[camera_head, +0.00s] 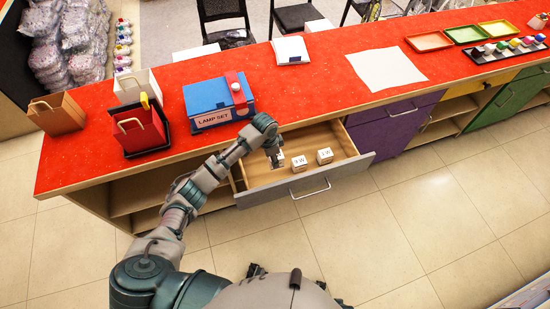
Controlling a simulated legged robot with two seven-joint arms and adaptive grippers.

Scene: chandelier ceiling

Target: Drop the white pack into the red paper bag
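Small white packs with dark lettering are in the open drawer (338,184). One pack (298,164) is in the middle, one pack (325,156) is to its right, and another pack (280,156) is at the left, partly hidden by my gripper. My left gripper (275,160) points down into the left part of the drawer at that left pack. Its fingers are too small and covered to tell whether they are shut on it. The red paper bag (138,133) stands upright on a dark tray at the counter's left. My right gripper is not in view.
A blue lamp box (206,99) stands on the red counter (330,86) between bag and drawer. A white bag (133,84) and a brown bag (57,116) flank the red bag. A flat white package (291,50) lies behind. Right of the lamp box, the counter is mostly clear.

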